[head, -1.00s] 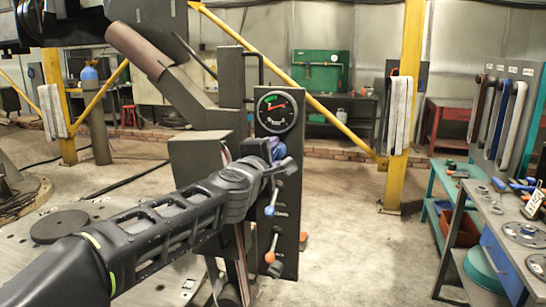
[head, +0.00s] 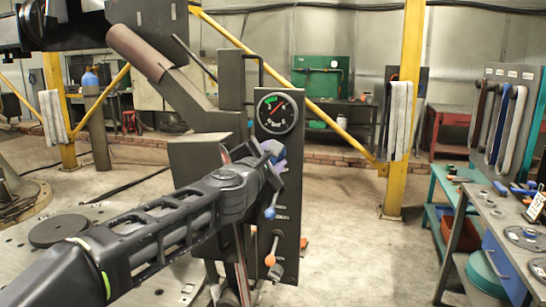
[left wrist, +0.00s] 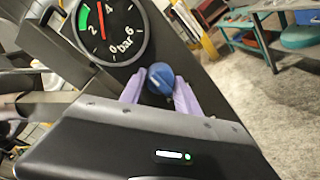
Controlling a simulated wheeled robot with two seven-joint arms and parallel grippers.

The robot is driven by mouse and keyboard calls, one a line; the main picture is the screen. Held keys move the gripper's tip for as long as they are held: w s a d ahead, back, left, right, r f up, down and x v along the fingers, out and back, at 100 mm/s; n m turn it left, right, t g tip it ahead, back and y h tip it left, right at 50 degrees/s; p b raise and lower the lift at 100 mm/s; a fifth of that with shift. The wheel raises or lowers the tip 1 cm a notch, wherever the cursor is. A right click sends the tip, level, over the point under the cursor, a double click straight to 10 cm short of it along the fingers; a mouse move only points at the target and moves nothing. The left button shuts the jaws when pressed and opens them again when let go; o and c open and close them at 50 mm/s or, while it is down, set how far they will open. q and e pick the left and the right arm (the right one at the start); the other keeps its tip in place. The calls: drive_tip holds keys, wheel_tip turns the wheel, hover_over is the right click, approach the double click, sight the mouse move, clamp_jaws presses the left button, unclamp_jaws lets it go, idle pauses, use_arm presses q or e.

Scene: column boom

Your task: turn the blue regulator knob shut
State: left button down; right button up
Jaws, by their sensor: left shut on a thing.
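The blue regulator knob (left wrist: 160,77) sits below the round pressure gauge (left wrist: 108,28) on the dark panel. My left gripper (left wrist: 159,92) is shut on it, with one lilac finger on each side. In the head view my left gripper (head: 275,156) is at the panel just under the gauge (head: 277,113), and it mostly hides the knob. The wrist view shows a red needle near the green band, between 2 and 4 bar. My right gripper is in neither view.
Below my gripper the panel carries a blue-tipped lever (head: 270,213) and an orange-tipped lever (head: 270,259). A yellow post (head: 404,110) stands right of the panel. A workbench (head: 500,220) with loose parts is at the right. The floor between panel and bench is clear.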

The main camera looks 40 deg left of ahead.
use_arm(q)
drive_tip(key=c, duration=0.9)
unclamp_jaws()
drive_tip(key=p+v, duration=0.1)
drive_tip(key=v, duration=0.6)
drive_tip(key=shift+s+p, duration=0.3)
drive_tip(key=shift+s, duration=0.15)
